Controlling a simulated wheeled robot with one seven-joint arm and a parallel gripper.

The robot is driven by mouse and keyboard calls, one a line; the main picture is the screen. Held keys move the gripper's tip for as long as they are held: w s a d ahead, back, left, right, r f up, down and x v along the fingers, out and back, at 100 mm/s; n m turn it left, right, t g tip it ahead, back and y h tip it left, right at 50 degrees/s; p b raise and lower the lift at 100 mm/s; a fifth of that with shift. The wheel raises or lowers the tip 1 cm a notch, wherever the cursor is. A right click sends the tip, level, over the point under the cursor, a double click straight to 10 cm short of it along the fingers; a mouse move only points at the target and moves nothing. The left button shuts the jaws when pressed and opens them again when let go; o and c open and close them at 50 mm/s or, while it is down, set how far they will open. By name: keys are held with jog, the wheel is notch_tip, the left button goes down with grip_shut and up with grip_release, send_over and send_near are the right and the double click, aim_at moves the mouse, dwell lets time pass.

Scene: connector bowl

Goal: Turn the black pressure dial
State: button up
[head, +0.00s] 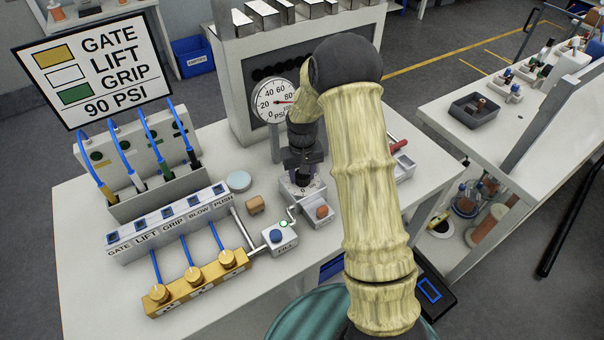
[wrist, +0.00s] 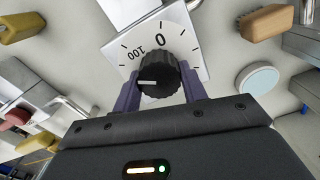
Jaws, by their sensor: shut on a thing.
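The black pressure dial (wrist: 157,66) is a ribbed knob on a white scale plate (wrist: 196,45) marked 0 and 100. Its white pointer line points left in the wrist view. My gripper (wrist: 160,82) is shut on the dial, with one purple finger on each side. In the head view my gripper (head: 303,160) reaches down onto the dial's box (head: 294,194), and the dial is mostly hidden there. The round pressure gauge (head: 270,104) has a red needle pointing right, near the upper end of its scale; my arm covers its right edge. The sign (head: 90,62) reads 90 PSI.
A small tray with an orange-brown piece (head: 322,212) is close in front. Gold valves (head: 195,276) lie front left.

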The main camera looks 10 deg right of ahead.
dwell(0.3)
jog(key=o, duration=1)
notch_tip(320, 180, up, 17)
jog(key=shift+r+b, duration=0.2)
jog(key=shift+b, duration=0.95)
jog(key=shift+s, duration=0.1)
jog(key=s+f+t, duration=0.1)
jog(key=s, duration=0.6)
jog(key=s+f, duration=0.2)
jog(key=s, duration=0.5)
jog(key=s+f+t, duration=0.1)
jog(key=s+f, duration=0.1)
jog(key=s, duration=0.5)
jog(key=shift+m+t, duration=0.3)
